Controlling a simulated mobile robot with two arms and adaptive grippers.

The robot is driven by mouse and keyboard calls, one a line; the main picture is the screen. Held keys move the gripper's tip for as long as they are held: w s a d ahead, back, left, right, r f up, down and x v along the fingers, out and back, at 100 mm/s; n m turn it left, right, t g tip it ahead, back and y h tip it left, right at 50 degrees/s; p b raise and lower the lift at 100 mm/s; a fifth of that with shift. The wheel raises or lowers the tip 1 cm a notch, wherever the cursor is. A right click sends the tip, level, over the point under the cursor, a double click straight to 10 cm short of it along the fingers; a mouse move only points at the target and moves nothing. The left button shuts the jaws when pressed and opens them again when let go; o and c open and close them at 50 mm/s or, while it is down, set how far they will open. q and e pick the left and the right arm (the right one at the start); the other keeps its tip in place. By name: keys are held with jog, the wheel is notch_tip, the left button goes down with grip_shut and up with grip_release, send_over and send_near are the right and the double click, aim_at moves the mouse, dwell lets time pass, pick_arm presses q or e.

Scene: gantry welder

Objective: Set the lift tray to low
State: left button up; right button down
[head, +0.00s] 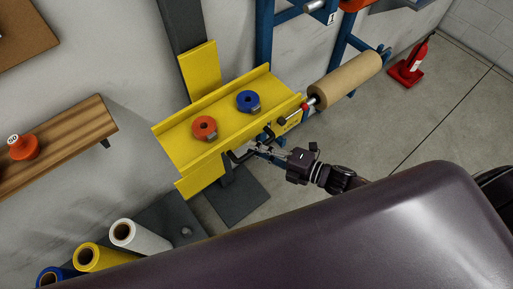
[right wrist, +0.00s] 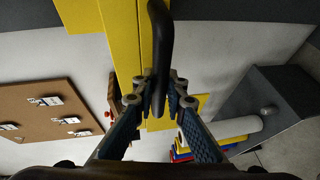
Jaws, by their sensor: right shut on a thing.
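The yellow lift tray (head: 175,138) is mounted on a dark upright post at the wall. It carries a red spool (head: 204,128) and a blue spool (head: 248,101). A black bar handle (head: 238,157) sticks out from the tray's front side. My right gripper (head: 262,150) is at this handle, at the tray's front edge. In the right wrist view the handle (right wrist: 162,40) runs between the two fingers of my right gripper (right wrist: 160,88), which are shut on it. The yellow tray (right wrist: 122,30) lies behind it there. My left gripper is not in view.
A large tan roll (head: 345,80) on a blue frame stands right of the tray. A wooden shelf (head: 70,142) with an orange object is at left. White, yellow and blue rolls (head: 140,236) lie at lower left.

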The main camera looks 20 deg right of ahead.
jog(key=shift+f, duration=0.15)
notch_tip(320, 180, down, 19)
jog(key=b, duration=1.5)
jog(key=shift+s, duration=0.25)
jog(key=c, duration=2)
grip_release()
jog(key=shift+c, duration=0.2)
jog(key=shift+o, duration=0.5)
jog(key=shift+w+r, duration=0.15)
jog(key=shift+r, duration=0.1)
jog(key=v, duration=1.2)
jog(key=shift+r, duration=0.2)
